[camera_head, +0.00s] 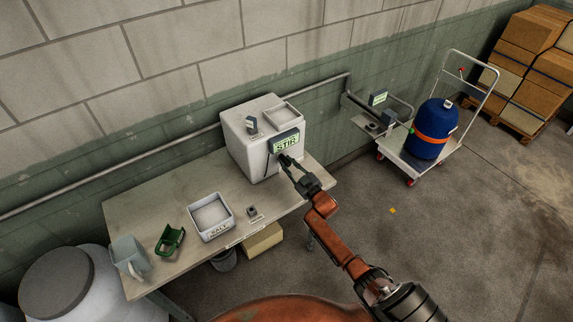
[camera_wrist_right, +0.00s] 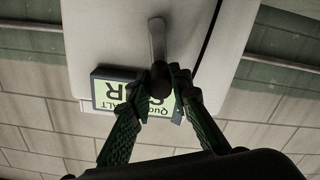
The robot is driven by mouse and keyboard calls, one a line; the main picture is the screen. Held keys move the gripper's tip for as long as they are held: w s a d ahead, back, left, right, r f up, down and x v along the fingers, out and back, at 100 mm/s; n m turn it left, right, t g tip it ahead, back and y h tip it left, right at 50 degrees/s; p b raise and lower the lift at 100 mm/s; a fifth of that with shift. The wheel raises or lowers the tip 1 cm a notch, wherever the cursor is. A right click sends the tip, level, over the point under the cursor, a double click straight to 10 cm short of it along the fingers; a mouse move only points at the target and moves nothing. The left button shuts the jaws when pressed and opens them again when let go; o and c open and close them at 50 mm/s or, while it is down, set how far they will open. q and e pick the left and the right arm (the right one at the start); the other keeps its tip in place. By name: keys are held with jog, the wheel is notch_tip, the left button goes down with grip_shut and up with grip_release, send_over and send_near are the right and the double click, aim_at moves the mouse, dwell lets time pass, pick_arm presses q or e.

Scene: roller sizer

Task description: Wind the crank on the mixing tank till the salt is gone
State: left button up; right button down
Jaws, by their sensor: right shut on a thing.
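The mixing tank (camera_head: 245,148) is a pale box at the back right of the table, with an open-topped bay (camera_head: 280,115) on top. A lit sign (camera_head: 286,142) on its front reads "STIR". My right gripper (camera_head: 287,160) is at the tank's front, just below the sign. In the right wrist view the crank (camera_wrist_right: 157,45) is a grey arm with a dark knob, and my right gripper (camera_wrist_right: 165,88) is shut on that knob. The sign (camera_wrist_right: 118,92) shows upside down behind the fingers. The tank's inside is too small to read for salt. My left gripper is out of view.
A white bin (camera_head: 229,222) labelled "SALT", a green scoop (camera_head: 170,240) and a clear jug (camera_head: 130,255) stand on the table (camera_head: 180,198). A trolley (camera_head: 410,160) with a blue cylinder (camera_head: 432,130) stands right of the table.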

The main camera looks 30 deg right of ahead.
jog(key=shift+d+f, duration=0.1)
jog(key=shift+d, duration=0.05)
dwell(0.4)
jog(key=c, duration=1.8)
grip_release()
jog(key=shift+o, duration=0.2)
jog(key=shift+s, duration=0.1)
jog(key=s, duration=1.1)
jog(key=shift+s+d, duration=0.4)
jog(key=shift+d, duration=0.05)
